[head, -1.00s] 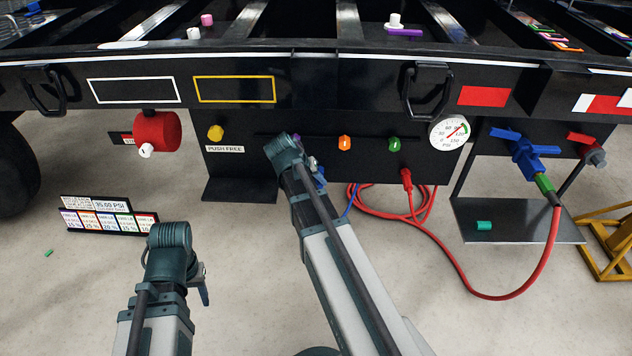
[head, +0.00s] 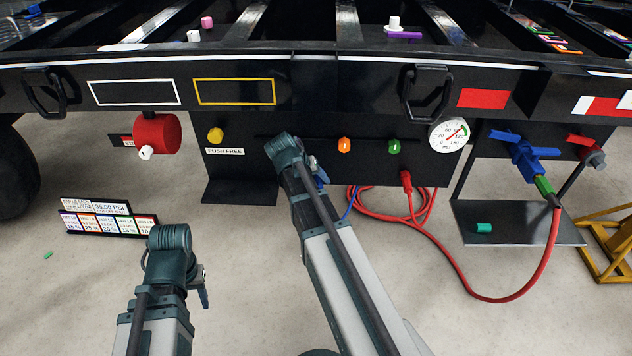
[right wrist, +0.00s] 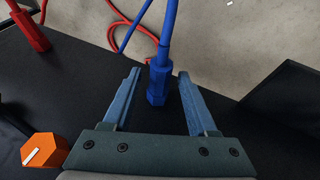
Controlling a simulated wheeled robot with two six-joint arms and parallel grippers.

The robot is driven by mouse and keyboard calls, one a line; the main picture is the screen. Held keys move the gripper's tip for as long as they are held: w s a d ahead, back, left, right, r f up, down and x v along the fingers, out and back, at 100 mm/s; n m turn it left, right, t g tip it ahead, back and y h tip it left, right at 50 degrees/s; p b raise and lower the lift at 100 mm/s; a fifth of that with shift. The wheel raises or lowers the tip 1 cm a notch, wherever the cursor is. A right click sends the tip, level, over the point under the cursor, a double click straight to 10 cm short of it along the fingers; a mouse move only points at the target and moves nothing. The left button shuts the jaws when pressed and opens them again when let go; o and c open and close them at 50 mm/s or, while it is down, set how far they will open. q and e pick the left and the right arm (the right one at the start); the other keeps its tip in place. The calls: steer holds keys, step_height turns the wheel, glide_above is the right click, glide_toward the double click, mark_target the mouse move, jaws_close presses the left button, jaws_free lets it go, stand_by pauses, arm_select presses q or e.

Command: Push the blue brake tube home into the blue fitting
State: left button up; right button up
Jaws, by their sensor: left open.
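In the right wrist view, the blue fitting (right wrist: 158,84) stands out from the black panel, between the two fingers of my right gripper (right wrist: 160,76). The fingers are apart, with a gap on each side of the fitting. The blue brake tube (right wrist: 169,28) runs to the fitting's far end; how deep it sits I cannot tell. In the head view the tube (head: 351,204) hangs below the panel, and my right arm mostly hides the fitting. My left gripper (head: 204,288) is open and empty, low at the left, away from the panel.
A red hose (head: 480,293) loops below the panel. A pressure gauge (head: 449,134) and a black shelf (head: 515,231) are farther right.

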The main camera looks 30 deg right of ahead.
steer(key=shift+o, duration=0.2)
steer(key=p+v, duration=1.1)
steer(key=v, duration=0.2)
steer(key=shift+a+r+p, duration=0.2)
steer(key=shift+r+p, duration=0.15)
steer(key=shift+p, duration=0.05)
steer(key=shift+s+a, duration=0.1)
steer(key=s+a+f+n+g+y, duration=0.15)
steer(key=s+a+n, duration=0.35)
steer(key=s+a, duration=0.5)
steer(key=s+a+f+n+g+y, duration=0.15)
steer(key=s+a+n+y, duration=0.35)
steer(key=a, duration=0.8)
step_height(320, 180, up, 31)
steer(key=t+h+p, duration=0.1)
steer(key=p, duration=3)
steer(key=shift+s+a+r+m+h, duration=0.15)
steer(key=shift+s+r+m+h, duration=0.05)
steer(key=shift+s+m+h, duration=0.2)
